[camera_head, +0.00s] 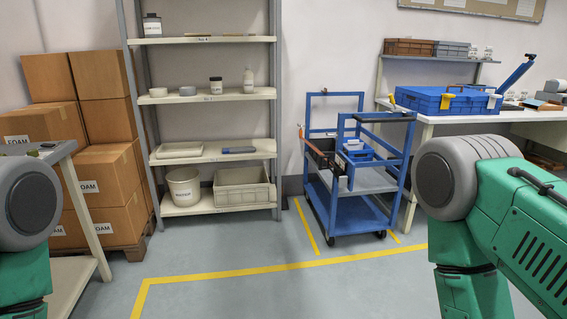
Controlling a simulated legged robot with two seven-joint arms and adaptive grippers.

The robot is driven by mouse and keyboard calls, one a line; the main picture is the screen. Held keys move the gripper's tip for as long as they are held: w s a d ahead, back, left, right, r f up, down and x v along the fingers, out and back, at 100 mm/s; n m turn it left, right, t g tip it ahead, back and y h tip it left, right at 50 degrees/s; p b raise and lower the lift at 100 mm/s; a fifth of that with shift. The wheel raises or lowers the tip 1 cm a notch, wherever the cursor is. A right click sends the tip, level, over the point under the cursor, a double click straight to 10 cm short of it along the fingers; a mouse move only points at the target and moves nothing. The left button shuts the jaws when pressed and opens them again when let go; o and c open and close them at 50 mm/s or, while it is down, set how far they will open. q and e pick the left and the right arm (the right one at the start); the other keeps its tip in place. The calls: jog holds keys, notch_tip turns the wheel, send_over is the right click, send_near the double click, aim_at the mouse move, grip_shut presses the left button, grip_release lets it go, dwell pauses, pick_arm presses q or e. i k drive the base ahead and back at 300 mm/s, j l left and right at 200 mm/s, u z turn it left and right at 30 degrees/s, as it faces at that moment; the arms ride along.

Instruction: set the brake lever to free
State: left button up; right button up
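A blue wheeled cart (362,215) stands against the wall right of centre, inside yellow floor lines. On its left side is a dark red-brown bar (318,153) with an orange tip at its upper end. I cannot tell whether this bar is the brake lever, and no lever setting can be read. A black grip (384,117) tops the cart's nearer right frame. My two green and grey arms enter at the left and right edges, well apart from the cart. Neither gripper is in view.
A shelf unit (215,95) holds bottles and bins. Cardboard boxes (104,185) stand at the left. A workbench (447,116) with a blue case (445,99) is at the right. The floor (260,295) before the cart is clear.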

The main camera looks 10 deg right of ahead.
aim_at(392, 99)
jog(key=i+l+z, duration=0.1)
jog(key=i+z, duration=0.75)
jog(key=i+j+z, duration=0.2)
jog(key=i+z, duration=0.25)
